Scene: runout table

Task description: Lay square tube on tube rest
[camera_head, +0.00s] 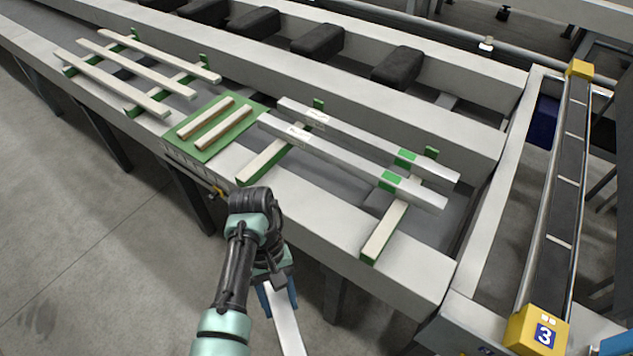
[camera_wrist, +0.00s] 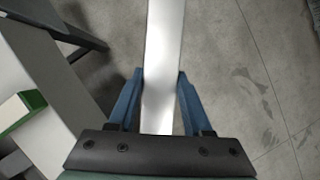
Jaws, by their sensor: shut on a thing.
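A pale silver square tube (camera_head: 287,325) is held between the blue fingers of my gripper (camera_head: 278,298), in front of the table's near edge and over the floor side. In the wrist view the tube (camera_wrist: 165,50) runs between both fingers (camera_wrist: 160,80) and out of the top of the picture. The tube rest has two white-topped bars with green ends, a left bar (camera_head: 261,164) and a right bar (camera_head: 384,232). Two silver square tubes, a far one (camera_head: 360,137) and a near one (camera_head: 345,160), lie across both bars, each with a green patch near its right end.
A green board (camera_head: 203,153) with two short pale bars lies left of the rest. Further left, several long pale bars (camera_head: 135,70) lie on another rest. Black rollers (camera_head: 318,40) line the back. A yellow block marked 3 (camera_head: 536,330) stands at right. The near parts of the rest bars are bare.

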